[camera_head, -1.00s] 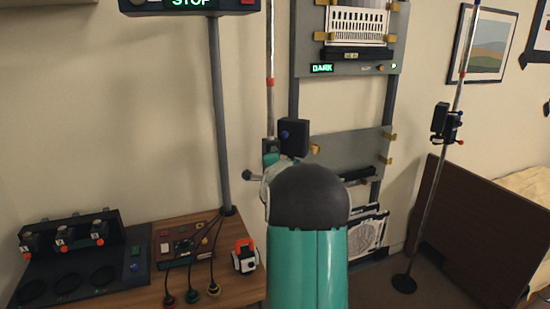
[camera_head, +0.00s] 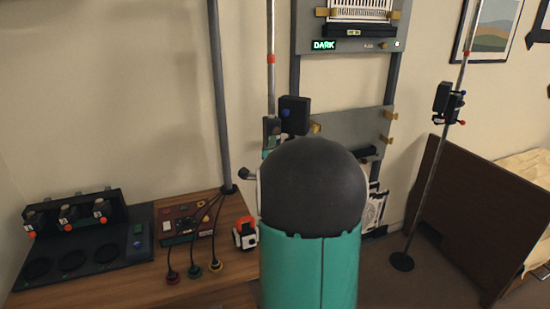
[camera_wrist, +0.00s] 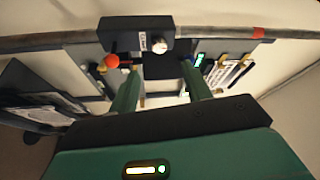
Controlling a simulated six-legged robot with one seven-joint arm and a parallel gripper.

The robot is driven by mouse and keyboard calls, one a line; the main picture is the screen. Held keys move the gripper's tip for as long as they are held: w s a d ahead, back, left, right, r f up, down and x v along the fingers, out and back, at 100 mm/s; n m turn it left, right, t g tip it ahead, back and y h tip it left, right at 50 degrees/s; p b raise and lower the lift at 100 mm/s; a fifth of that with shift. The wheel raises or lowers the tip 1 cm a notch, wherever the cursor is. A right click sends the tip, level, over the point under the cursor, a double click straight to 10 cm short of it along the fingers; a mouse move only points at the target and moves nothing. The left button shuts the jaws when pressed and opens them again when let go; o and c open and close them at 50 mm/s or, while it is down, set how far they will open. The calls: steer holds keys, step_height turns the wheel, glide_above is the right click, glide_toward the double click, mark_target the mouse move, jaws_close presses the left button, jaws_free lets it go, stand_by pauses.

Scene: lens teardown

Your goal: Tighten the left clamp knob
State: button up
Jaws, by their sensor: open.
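In the wrist view the clamp body (camera_wrist: 136,32) lies across the pole at the top, with a pale round knob (camera_wrist: 159,46) beside a white label and a red ball knob (camera_wrist: 111,61) at left. My gripper (camera_wrist: 162,78) is open, its two green fingers pointing toward the clamp, with the pale knob beyond the gap. Contact cannot be told. In the head view my arm hides most of the gripper.
A wooden desk (camera_head: 240,289) with a dark three-station device (camera_head: 75,210) and an orange-white gadget (camera_head: 245,234) stands left. A grey rack (camera_head: 346,130) is behind my arm. A second pole with a clamp (camera_head: 446,101) and a brown board (camera_head: 455,220) stand right.

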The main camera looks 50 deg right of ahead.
steer(key=shift+v, duration=1.9)
steer(key=w+a+n+y, duration=0.2)
steer(key=a+n+y, duration=0.4)
steer(key=a, duration=0.9)
steer(key=w+a+n+y, duration=0.1)
steer(key=a+n+y, duration=0.4)
steer(key=a+n, duration=0.7)
steer(key=s+a+f+n+g+y, duration=0.2)
steer(key=s+a+n+g, duration=0.1)
steer(key=s+a, duration=0.5)
steer(key=s+a+f+n+g+y, duration=0.1)
steer(key=s+a+n+g+y, duration=0.1)
steer(key=s+a+n, duration=0.3)
steer(key=s+a, duration=0.3)
steer(key=a, duration=0.3)
steer(key=shift+s+f+g, duration=0.4)
steer(key=shift+c, duration=1.4)
steer(key=shift+d, duration=0.1)
